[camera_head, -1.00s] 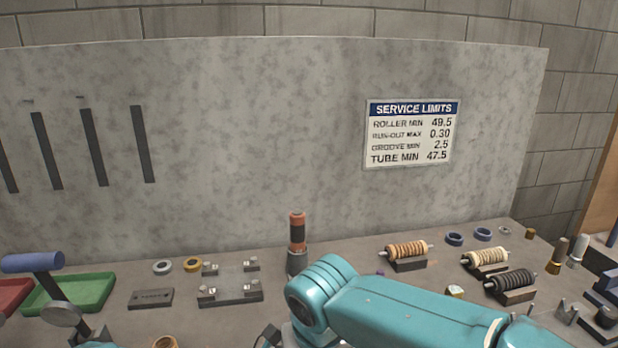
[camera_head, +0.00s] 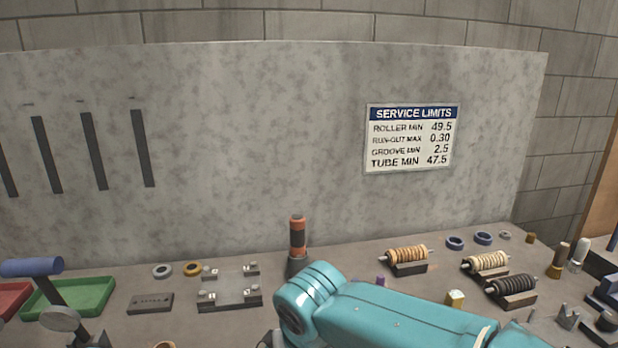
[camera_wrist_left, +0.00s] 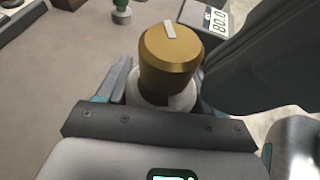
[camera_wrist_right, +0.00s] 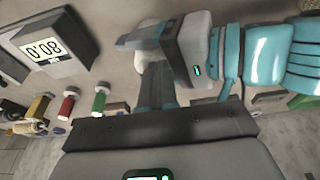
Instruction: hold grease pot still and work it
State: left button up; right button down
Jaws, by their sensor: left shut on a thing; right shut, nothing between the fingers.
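The grease pot appears to be the pale round pot (camera_wrist_left: 165,101) with a wide brass-coloured cap (camera_wrist_left: 172,50) in the left wrist view. The cap has a pale bar mark on top. My left gripper (camera_wrist_left: 157,90) is shut around the pale part, below the cap. My right gripper (camera_wrist_right: 155,85) is shut and empty in the right wrist view. Its fingers point toward my left gripper's grey body and a pale round shape beyond, partly hidden. I cannot tell if they touch. The head view shows neither fingertips nor pot; my teal right arm crosses its bottom.
A gauge reading 80.0 (camera_wrist_right: 45,45) lies near red and green bottles (camera_wrist_right: 68,103). On the bench stand an orange-black cylinder (camera_head: 298,240), a metal fixture (camera_head: 230,290), spools on stands (camera_head: 407,255) and a green tray (camera_head: 85,300). A panel with a limits sign (camera_head: 411,138) closes the back.

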notch_tip(320, 180, up, 6)
jog(key=shift+s, duration=0.2)
dwell(0.3)
notch_tip(320, 180, down, 6)
jog(key=w+d, duration=0.1)
jog(key=d, duration=0.1)
jog(key=shift+d, duration=0.25)
dwell(0.6)
jog(key=shift+w+r, duration=0.1)
dwell(0.4)
